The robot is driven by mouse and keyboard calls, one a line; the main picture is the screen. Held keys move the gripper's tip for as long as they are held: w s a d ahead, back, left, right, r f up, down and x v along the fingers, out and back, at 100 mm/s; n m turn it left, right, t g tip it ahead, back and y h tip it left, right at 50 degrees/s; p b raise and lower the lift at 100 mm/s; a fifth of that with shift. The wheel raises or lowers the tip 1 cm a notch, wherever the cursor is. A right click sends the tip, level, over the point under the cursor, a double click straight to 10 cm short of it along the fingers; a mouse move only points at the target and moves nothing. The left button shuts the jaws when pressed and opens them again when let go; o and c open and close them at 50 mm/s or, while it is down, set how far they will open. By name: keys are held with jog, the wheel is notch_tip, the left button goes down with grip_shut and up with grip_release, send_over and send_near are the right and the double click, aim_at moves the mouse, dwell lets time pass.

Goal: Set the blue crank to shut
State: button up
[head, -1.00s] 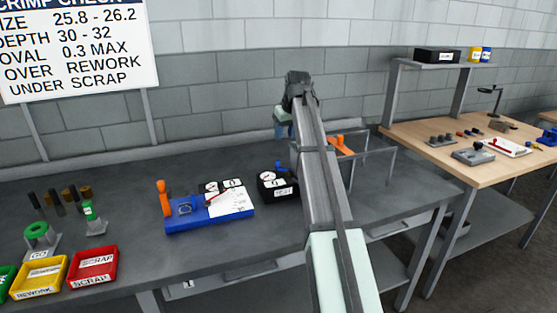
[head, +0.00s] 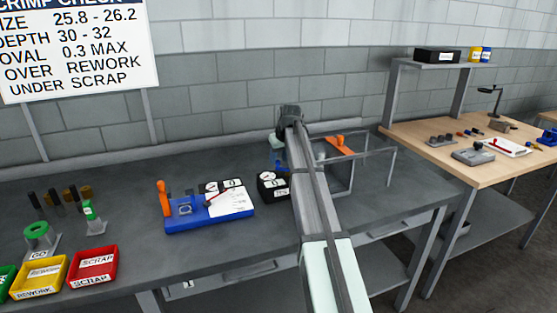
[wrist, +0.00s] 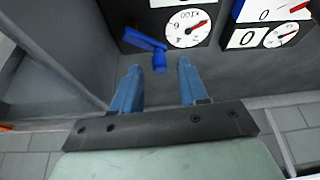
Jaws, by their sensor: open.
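The blue crank (wrist: 143,39) is on a black box (wrist: 115,22) with a white round dial (wrist: 188,29). Its arm slants and ends in a round blue knob (wrist: 159,63). My gripper (wrist: 159,67) is open, with its two blue fingers on either side of the knob, which lies level with the fingertips. I cannot tell whether a finger touches it. In the head view the crank (head: 281,167) shows as a small blue patch on the box (head: 272,184), partly hidden by my arm. My fingers are not clearly visible there.
A blue fixture (head: 185,220) with an orange handle (head: 165,198) and a white card stands left of the box. A clear-sided frame (head: 372,165) with an orange part (head: 341,141) is to the right. Red (head: 93,268) and yellow (head: 38,278) bins sit at far left.

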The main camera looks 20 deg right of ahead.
jog(key=shift+w+f, duration=0.25)
jog(key=shift+f, duration=0.4)
grip_shut()
